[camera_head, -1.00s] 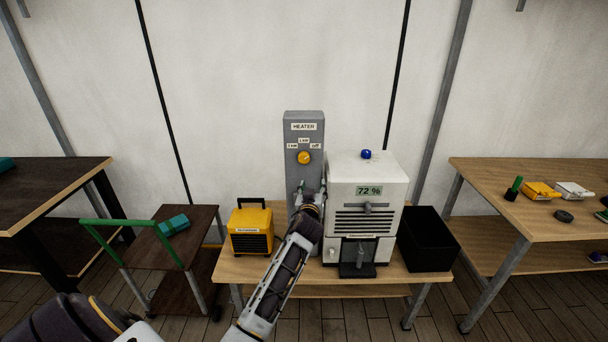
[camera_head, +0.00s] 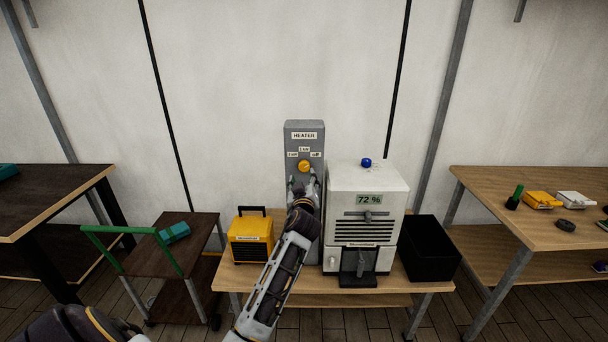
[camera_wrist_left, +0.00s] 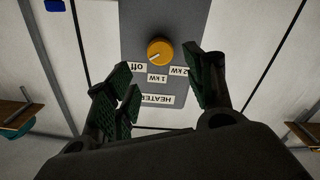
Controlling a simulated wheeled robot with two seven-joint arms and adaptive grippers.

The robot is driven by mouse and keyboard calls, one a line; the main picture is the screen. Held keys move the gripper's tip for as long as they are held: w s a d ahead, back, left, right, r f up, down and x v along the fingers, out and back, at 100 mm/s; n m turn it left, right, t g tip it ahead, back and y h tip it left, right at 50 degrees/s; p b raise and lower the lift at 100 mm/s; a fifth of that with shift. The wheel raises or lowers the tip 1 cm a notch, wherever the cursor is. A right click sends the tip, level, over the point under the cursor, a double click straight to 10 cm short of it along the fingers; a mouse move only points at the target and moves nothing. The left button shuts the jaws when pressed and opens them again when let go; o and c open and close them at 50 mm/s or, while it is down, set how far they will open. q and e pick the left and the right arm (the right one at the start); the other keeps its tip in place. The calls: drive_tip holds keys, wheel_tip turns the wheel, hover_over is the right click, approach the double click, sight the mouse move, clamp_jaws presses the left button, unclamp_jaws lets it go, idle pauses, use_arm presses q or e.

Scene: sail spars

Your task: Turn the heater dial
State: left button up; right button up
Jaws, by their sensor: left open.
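The heater (camera_head: 294,140) is a tall grey panel with labels "2 kW", "1 kW" and "off". Its round orange dial (camera_head: 304,166) shows just above my left gripper (camera_head: 303,186) in the head view. In the left wrist view, which sees the panel upside down, the dial (camera_wrist_left: 160,50) has a pale mark pointing toward the "off" label. My left gripper (camera_wrist_left: 158,76) is open and empty there. Its dark green fingers lie either side of the dial's line, apart from the dial as far as I can tell. My right gripper is not in view.
A white machine (camera_head: 392,182) reading 72 % stands close to the heater's right. A yellow box (camera_head: 250,237) stands on its left, and a black bin (camera_head: 428,246) at the table's right end. A blue knob (camera_head: 366,162) tops the white machine. The wall above the heater is clear.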

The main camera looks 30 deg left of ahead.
sight(304, 168)
use_arm(q)
drive_tip(key=shift+p+x, duration=0.35)
drive_tip(key=shift+x, duration=3.85)
drive_tip(key=c, duration=0.6)
